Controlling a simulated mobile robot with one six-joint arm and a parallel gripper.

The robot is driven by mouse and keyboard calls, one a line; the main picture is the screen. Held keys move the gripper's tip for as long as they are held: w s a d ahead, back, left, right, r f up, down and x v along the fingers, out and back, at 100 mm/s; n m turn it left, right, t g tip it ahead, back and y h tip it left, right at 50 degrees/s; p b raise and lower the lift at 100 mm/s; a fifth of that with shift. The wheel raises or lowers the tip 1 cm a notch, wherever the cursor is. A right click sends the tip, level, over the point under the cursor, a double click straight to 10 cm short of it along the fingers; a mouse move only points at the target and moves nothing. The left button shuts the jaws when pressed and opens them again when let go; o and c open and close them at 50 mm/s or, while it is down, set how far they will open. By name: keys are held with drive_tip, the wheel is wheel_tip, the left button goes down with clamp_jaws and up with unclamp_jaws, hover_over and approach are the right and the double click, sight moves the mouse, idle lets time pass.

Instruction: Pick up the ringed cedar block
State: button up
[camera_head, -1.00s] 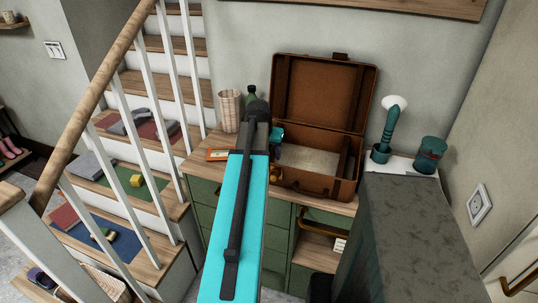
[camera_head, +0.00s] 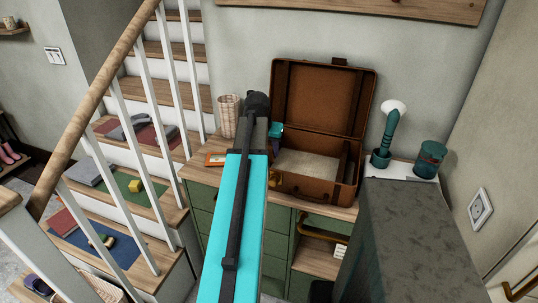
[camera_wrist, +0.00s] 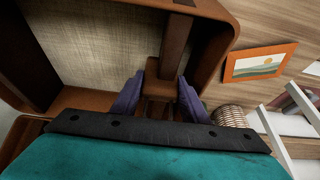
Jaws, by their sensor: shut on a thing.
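My gripper (camera_wrist: 160,98) shows in the wrist view with two purple fingers closed on a brown wooden block (camera_wrist: 163,84). The block's reddish-brown wood looks like cedar; I cannot make out a ring on it. It is over the brown suitcase (camera_wrist: 90,99), whose pale woven lining shows at the left. The block cannot be made out in the head view.
The suitcase stands on a green cabinet with a wooden top. An orange-framed picture (camera_head: 215,159) and a wicker cup (camera_head: 229,116) are to its left. A teal brush in a holder (camera_head: 381,158) and a teal jar (camera_head: 430,158) are to its right. Stairs with a railing rise at the left.

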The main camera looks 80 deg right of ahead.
drive_tip(key=shift+r+b, duration=0.5)
drive_tip(key=shift+r, duration=2.6)
drive_tip(key=shift+s, duration=0.1)
